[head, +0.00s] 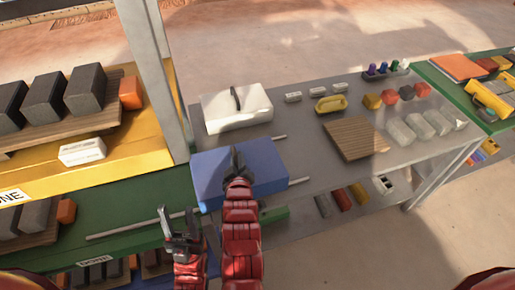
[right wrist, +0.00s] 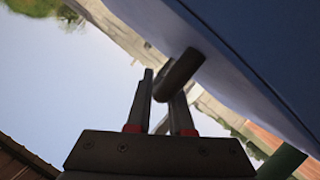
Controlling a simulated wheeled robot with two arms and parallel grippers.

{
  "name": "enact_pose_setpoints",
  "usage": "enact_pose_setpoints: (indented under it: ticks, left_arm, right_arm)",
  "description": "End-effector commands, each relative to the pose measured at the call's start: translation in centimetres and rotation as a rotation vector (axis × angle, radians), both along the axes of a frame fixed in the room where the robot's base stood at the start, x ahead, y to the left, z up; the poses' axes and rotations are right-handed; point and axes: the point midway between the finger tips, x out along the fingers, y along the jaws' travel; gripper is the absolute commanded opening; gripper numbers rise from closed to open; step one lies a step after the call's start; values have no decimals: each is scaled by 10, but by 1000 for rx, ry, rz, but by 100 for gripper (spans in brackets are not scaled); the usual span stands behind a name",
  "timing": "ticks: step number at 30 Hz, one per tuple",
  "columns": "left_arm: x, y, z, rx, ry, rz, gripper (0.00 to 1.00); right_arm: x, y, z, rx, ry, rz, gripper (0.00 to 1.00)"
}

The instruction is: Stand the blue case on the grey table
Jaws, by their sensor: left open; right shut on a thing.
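The blue case (head: 215,172) shows at the near left end of the grey table (head: 310,150), its broad blue face turned up. My right gripper (head: 237,158) is at its dark handle, and the arm hides part of the case. In the right wrist view the fingers (right wrist: 158,105) are shut on the dark handle (right wrist: 180,75), with the blue case (right wrist: 275,45) beside them. I cannot tell whether the case touches the table. My left gripper (head: 180,222) is open and empty, left of and nearer than the case, over the green surface.
A white case (head: 225,112) with a dark handle stands behind the blue case. A yellow handle (head: 330,104), wooden board (head: 352,138) and several small blocks occupy the table. A grey post (head: 165,70) rises on the left, beside a yellow shelf (head: 130,160). Pale rods (head: 125,229) extend nearby.

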Motion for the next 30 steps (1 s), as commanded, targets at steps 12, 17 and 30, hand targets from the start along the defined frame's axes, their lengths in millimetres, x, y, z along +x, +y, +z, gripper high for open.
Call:
enact_pose_setpoints:
  ticks: [12, 17, 30]
  left_arm:
    - [0, 0, 22, 0, 0, 0, 50]
    - [0, 0, 26, 0, 0, 0, 50]
    - [0, 0, 36, 0, 0, 0, 50]
  right_arm:
    - [80, -60, -6, -2, -2, -2, 0]
    - [84, -63, -14, -1, 4, -1, 0]
    - [84, -62, -44, 2, 0, -1, 0]
